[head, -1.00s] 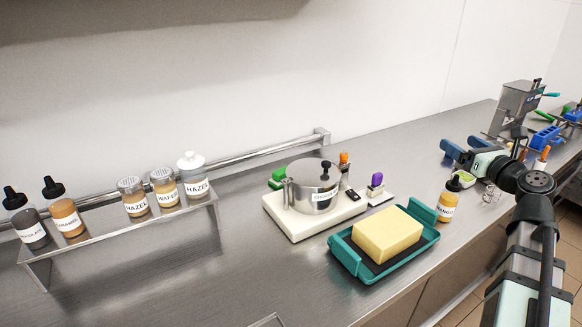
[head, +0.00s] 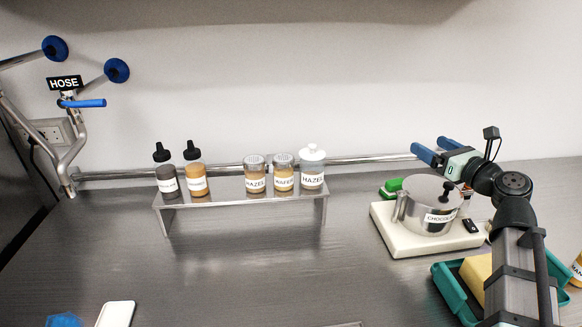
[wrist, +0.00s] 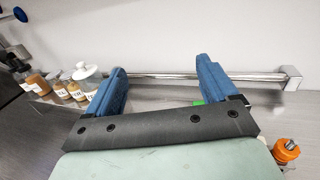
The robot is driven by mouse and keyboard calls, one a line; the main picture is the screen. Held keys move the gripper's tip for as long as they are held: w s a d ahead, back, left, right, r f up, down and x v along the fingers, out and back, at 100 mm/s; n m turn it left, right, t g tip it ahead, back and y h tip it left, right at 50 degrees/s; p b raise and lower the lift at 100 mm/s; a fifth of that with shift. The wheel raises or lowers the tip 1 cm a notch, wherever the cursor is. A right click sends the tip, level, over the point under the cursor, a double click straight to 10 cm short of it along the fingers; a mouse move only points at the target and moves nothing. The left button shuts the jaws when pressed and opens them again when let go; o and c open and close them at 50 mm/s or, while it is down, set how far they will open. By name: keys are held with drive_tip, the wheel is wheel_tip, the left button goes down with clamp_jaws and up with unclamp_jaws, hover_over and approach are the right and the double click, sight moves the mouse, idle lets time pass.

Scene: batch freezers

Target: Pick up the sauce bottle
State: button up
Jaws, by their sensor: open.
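Two sauce bottles with black nozzle caps stand upright at the left end of a small metal shelf in the head view: a dark brown one (head: 167,184) and an orange-brown one (head: 196,186). A third bottle with an orange body (head: 577,270) is cut off at the right edge. My gripper (head: 429,147) is open and empty at the right, high above the counter. It is far from the two shelf bottles. In the wrist view its blue fingers (wrist: 157,70) are spread apart with only wall and rail between them.
The shelf (head: 240,202) also holds shaker jars (head: 255,184) and a white-lidded jar (head: 312,180). A steel pot (head: 426,214) on a white base and a teal tray (head: 447,291) sit below my arm. A hose rack (head: 75,150) stands left. The counter's middle is clear.

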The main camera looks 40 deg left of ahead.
drive_tip(key=s+a+n+g+y, duration=0.1)
drive_tip(key=s+a+g, duration=0.15)
drive_tip(key=a, duration=0.45)
drive_tip(key=s+a+n+g+y, duration=0.1)
drive_tip(key=s+a, duration=0.3)
drive_tip(key=a, duration=0.3)
drive_tip(key=n+g, duration=0.5)
drive_tip(key=g, duration=0.3)
approach(199, 159)
wheel_tip(199, 159, up, 6)
drive_tip(key=d, duration=0.2)
wheel_tip(199, 159, down, 5)
drive_tip(key=a, duration=0.2)
drive_tip(key=s+a, duration=0.1)
drive_tip(key=a, duration=0.5)
drive_tip(key=shift+s+a, duration=0.15)
drive_tip(key=shift+s, duration=0.1)
drive_tip(key=shift+s+a+f, duration=0.1)
drive_tip(key=shift+s+a, duration=0.15)
drive_tip(key=shift+a, duration=1.1)
drive_tip(key=shift+s+a+f, duration=0.1)
drive_tip(key=shift+s+a, duration=0.1)
drive_tip(key=shift+a, duration=1.15)
